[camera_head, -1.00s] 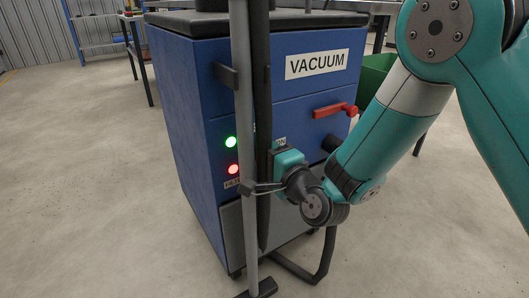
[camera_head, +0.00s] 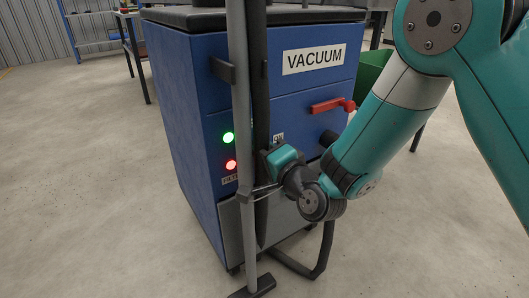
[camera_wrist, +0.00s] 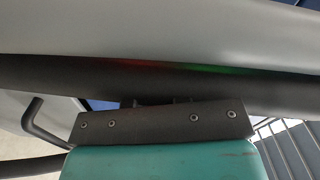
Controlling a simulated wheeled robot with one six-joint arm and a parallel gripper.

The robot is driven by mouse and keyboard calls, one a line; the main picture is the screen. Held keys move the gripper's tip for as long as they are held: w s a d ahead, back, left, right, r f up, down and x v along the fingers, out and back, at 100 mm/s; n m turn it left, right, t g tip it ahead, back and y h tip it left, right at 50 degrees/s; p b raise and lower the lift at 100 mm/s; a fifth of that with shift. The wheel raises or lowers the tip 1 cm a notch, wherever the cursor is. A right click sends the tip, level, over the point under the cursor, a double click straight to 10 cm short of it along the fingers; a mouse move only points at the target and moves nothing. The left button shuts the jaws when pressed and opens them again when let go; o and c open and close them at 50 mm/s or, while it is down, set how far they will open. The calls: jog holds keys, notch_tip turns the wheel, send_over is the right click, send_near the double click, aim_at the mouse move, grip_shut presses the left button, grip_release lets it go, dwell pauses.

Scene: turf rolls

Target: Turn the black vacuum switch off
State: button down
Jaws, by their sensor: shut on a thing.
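The blue vacuum cabinet (camera_head: 205,120) stands in the middle of the head view with a white VACUUM sign. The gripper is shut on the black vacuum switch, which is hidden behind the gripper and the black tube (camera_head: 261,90). The green light (camera_head: 228,138) and the red light (camera_head: 231,165) are both lit. In the wrist view the black tube (camera_wrist: 60,75) crosses in front of my gripper and hides the fingertips.
A grey pole (camera_head: 243,120) stands close in front of the cabinet, beside the gripper. A black hose (camera_head: 320,255) loops at the lower right. A green bin (camera_head: 370,80) stands behind. The floor at left is clear.

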jog(key=n, duration=0.4)
jog(key=shift+d+n+b, duration=0.1)
jog(key=shift+n+b, duration=0.2)
jog(key=n, duration=0.3)
jog(key=shift+f+n+b, duration=0.1)
jog(key=shift+n+b, duration=0.2)
jog(key=shift+b, duration=0.1)
jog(key=n+b, duration=0.1)
jog(key=n, duration=0.2)
jog(key=shift+w+n+b, duration=0.1)
jog(key=shift+n+b, duration=0.95)
jog(key=shift+n, duration=0.65)
jog(key=c, duration=1.1)
grip_release()
